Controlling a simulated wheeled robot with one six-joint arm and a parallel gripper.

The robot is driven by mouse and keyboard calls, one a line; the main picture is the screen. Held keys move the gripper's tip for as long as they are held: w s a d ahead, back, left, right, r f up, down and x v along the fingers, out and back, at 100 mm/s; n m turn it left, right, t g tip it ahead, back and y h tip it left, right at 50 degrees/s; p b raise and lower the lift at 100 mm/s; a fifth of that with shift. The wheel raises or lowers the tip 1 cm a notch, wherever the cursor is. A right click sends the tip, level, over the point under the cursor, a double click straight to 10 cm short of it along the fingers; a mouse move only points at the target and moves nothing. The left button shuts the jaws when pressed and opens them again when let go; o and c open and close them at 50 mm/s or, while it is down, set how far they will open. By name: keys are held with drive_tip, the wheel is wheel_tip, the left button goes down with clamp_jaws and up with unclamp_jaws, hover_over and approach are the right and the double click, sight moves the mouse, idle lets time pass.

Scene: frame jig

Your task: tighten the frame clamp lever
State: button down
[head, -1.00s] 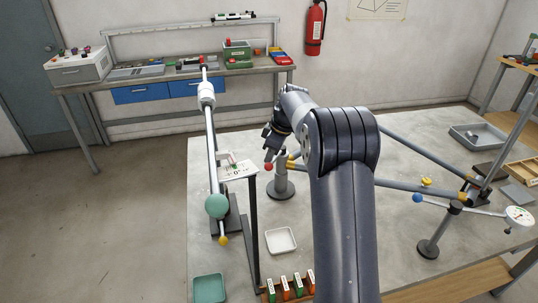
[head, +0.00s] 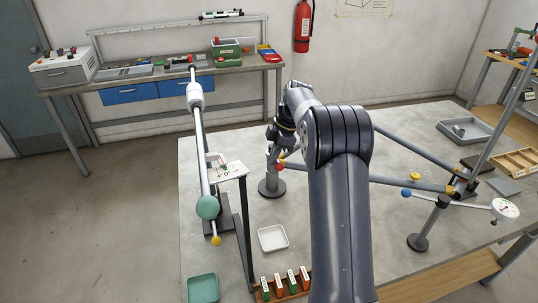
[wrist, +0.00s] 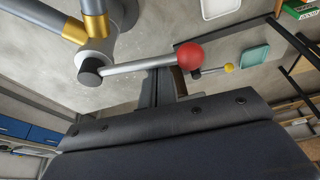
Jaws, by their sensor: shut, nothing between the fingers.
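The clamp lever is a grey bar (wrist: 135,65) with a red ball end (wrist: 190,55). It runs out from a grey clamp hub (wrist: 90,65) beside brass-coloured collars on the frame tubes. In the head view the red ball (head: 280,167) shows at the right of the clamp's upright post (head: 270,181). My gripper (head: 279,151) is just above the ball, partly hidden by my arm. In the wrist view my gripper (wrist: 163,88) is shut and empty, close beside the bar near the ball. I cannot tell whether it touches the lever.
A white tray (head: 273,238) lies in front. A dial gauge (head: 505,208) and frame tubes (head: 410,182) occupy the right.

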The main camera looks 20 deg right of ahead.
drive_tip(key=shift+d, duration=0.4)
drive_tip(key=shift+a, duration=0.1)
idle(0.3)
wheel_tip(320, 180, up, 9)
drive_tip(key=b, duration=0.1)
drive_tip(key=shift+a+b, duration=0.35)
drive_tip(key=shift+s+f, duration=0.1)
drive_tip(key=shift+f, duration=0.05)
